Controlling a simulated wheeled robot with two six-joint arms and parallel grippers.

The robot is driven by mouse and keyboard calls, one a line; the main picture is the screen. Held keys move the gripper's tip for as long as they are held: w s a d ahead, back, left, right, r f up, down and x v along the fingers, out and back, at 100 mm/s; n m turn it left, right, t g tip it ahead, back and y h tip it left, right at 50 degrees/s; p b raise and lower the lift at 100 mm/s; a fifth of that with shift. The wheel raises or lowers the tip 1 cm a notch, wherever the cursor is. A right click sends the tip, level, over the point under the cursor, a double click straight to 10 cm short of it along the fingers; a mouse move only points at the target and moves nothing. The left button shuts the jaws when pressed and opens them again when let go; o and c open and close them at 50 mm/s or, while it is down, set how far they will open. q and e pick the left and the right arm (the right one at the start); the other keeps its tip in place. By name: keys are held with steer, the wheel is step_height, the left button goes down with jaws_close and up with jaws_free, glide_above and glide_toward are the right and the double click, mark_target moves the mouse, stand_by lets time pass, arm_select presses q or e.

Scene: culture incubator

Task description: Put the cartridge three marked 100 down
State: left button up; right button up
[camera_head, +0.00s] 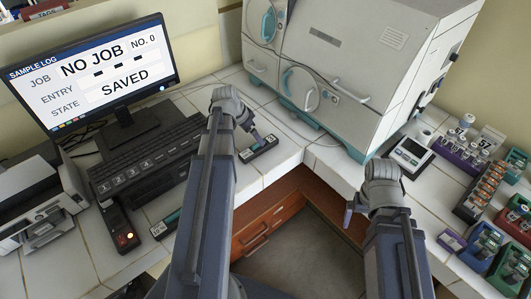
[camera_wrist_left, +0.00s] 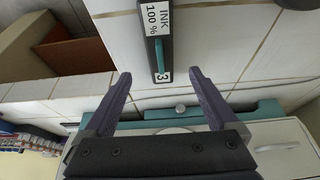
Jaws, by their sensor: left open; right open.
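A dark cartridge (camera_head: 262,148) lies on the white tiled counter near its front edge. In the left wrist view the cartridge (camera_wrist_left: 155,22) shows a white label reading INK 100 %, a teal strip and a 3 at its end. My left gripper (camera_head: 257,138) is just above it in the head view. In the wrist view the open left gripper (camera_wrist_left: 160,74) has a fingertip on either side of the numbered end, with gaps on both sides. My right gripper (camera_head: 349,213) is open and empty in front of the right counter; its fingers are partly hidden.
Another cartridge (camera_head: 166,223) lies left of my left arm, near a black device with an orange light (camera_head: 122,238) and the printer (camera_head: 35,200). The keyboard (camera_head: 145,160) and incubator (camera_head: 330,60) flank the cartridge. Racks (camera_head: 480,190) crowd the right counter.

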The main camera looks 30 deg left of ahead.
mark_target(259, 147)
arm_select(q)
steer(key=shift+b+x, duration=3.7)
steer(key=shift+x, duration=0.3)
steer(key=shift+s+a, duration=0.1)
jaws_close()
